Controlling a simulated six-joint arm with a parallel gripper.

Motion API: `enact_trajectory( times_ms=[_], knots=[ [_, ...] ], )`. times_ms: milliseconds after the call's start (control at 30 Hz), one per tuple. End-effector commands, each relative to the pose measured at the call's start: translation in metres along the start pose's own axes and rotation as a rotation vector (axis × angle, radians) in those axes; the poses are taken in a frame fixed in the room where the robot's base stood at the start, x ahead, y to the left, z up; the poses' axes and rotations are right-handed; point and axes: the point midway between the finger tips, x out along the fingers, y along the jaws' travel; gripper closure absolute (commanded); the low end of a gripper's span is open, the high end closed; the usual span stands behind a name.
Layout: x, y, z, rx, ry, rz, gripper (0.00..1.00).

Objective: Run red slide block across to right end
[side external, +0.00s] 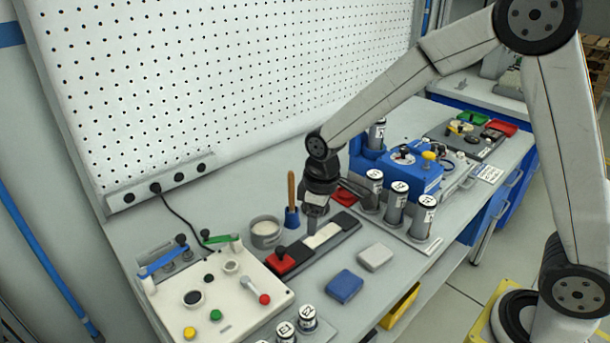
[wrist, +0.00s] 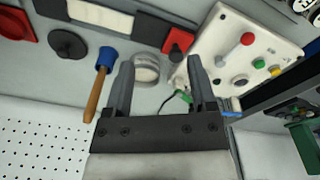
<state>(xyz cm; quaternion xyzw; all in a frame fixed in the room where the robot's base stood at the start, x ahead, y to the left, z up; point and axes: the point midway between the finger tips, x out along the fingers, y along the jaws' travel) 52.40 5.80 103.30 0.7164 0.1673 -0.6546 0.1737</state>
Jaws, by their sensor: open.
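The red slide block (side external: 291,262) sits at the near left end of a dark rail (side external: 347,222) with a pale middle strip (side external: 322,236). A small black knob shows on or beside it in the side view. In the wrist view the red block (wrist: 178,42) is at the right end of the rail (wrist: 150,29), beyond the fingertips. My gripper (side external: 314,214) is above the rail area, to the right of the block in the side view. In the wrist view my gripper (wrist: 160,62) has its fingers apart with nothing held; its height above the rail is unclear.
A grey cup (side external: 265,232) and a wooden-handled tool in a blue holder (side external: 292,215) stand behind the rail. A control panel (side external: 218,300) is at left. Blue (side external: 344,286) and grey blocks (side external: 375,257) lie in front; canisters (side external: 396,203) stand at right.

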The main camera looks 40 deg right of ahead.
Motion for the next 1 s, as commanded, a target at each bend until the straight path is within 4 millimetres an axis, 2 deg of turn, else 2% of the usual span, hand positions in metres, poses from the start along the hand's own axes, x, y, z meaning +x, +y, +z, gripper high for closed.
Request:
enact_trajectory(
  times_ms=[33, 200, 400, 767, 1000],
  knots=[
    [0.004, -0.002, -0.013, -0.042, -0.013, -0.006, 0.28],
    [0.014, -0.009, -0.048, -0.177, -0.048, -0.024, 0.28],
    [0.021, -0.015, -0.071, -0.275, -0.073, -0.039, 0.28],
    [0.024, -0.017, -0.076, -0.299, -0.079, -0.043, 0.28],
    [0.04, -0.017, -0.074, -0.298, -0.08, -0.043, 0.28]
  ],
)
